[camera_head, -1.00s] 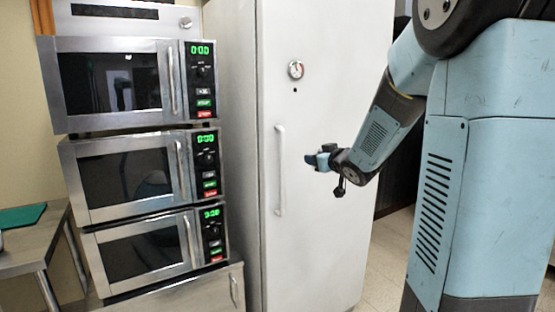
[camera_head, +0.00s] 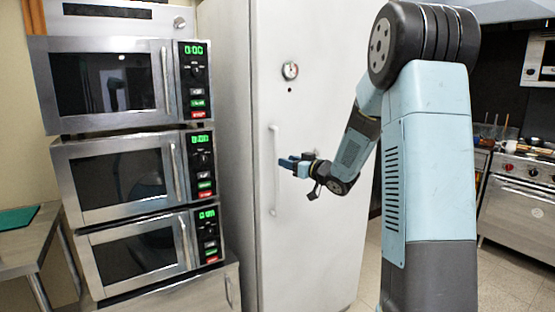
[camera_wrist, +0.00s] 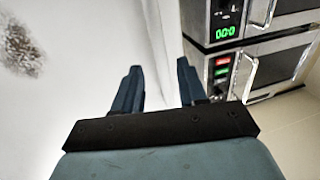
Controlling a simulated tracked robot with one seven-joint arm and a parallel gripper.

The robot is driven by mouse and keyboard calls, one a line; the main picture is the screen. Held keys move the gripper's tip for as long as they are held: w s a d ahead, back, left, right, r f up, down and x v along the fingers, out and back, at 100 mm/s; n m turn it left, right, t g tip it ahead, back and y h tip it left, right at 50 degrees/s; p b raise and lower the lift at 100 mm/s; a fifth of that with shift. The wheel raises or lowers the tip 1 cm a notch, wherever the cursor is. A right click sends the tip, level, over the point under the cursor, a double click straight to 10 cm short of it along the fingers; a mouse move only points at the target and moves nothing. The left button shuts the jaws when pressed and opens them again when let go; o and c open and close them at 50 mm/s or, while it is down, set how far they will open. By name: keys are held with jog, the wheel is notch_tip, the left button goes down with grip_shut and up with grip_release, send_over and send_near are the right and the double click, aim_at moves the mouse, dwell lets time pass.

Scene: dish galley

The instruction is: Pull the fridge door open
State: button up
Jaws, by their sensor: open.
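The white fridge door (camera_head: 325,130) is shut, with a round dial (camera_head: 290,71) high on it. Its long white upright handle (camera_head: 274,170) runs near the door's left edge. My gripper (camera_head: 282,162) is just right of the handle at about mid-height, its dark blue fingers pointing left toward it. In the wrist view my gripper (camera_wrist: 160,80) has its two fingers spread apart. White fridge surface (camera_wrist: 70,70) fills the left of that view. I cannot clearly tell the handle from the white surfaces there, nor whether the fingers touch it.
Three stacked steel ovens (camera_head: 112,50) stand left of the fridge, on a steel cabinet. A steel table (camera_head: 30,240) with a green board (camera_head: 17,219) is at far left. A range (camera_head: 520,200) stands at the far right. Some floor is free right of the fridge.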

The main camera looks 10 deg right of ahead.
jog(key=x, duration=0.6)
jog(key=shift+w+a, duration=0.2)
jog(key=shift+w, duration=0.15)
grip_shut()
dwell(0.3)
